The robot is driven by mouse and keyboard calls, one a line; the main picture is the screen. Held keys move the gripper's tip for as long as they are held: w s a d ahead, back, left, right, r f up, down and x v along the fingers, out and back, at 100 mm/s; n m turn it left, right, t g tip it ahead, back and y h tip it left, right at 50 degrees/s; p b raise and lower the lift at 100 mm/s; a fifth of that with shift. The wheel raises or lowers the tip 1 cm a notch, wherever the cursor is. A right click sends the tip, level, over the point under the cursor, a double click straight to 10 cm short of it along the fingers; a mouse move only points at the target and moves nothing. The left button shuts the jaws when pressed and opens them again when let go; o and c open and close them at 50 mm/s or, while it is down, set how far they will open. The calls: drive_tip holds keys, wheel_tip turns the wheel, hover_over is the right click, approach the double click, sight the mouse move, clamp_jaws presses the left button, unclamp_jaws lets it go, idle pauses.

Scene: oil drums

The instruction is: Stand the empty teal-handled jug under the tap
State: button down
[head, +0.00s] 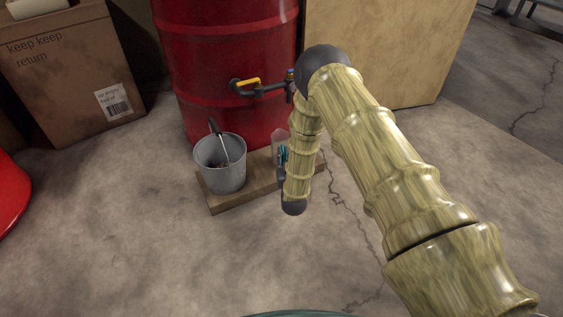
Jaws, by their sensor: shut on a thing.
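The empty-looking clear jug (278,142) shows only in part, with its teal handle (283,155) beside my forearm. My gripper (282,174) is mostly hidden by my arm and is shut on the jug at its handle side. The jug is above or at the right part of a wooden board (248,187); whether it touches the board cannot be told. The tap (240,87) has a yellow lever and a dark pipe in front of the red drum (215,50), up and left of the jug.
A grey metal bucket (222,165) with a dark-handled tool in it stands on the board's left part, below the tap. A cardboard box (65,70) is at the left, and a pale wooden panel (390,50) is behind my arm. The front floor is clear.

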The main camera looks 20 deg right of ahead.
drive_tip(key=w+d+b, duration=0.2)
drive_tip(key=w+d, duration=0.3)
drive_tip(key=w, duration=0.1)
drive_tip(key=shift+w+f, duration=0.2)
drive_tip(key=shift+w, duration=0.1)
idle(0.4)
drive_tip(key=shift+f+b, duration=0.35)
drive_tip(key=shift+f, duration=0.1)
idle(0.6)
drive_tip(key=c, duration=1.4)
unclamp_jaws()
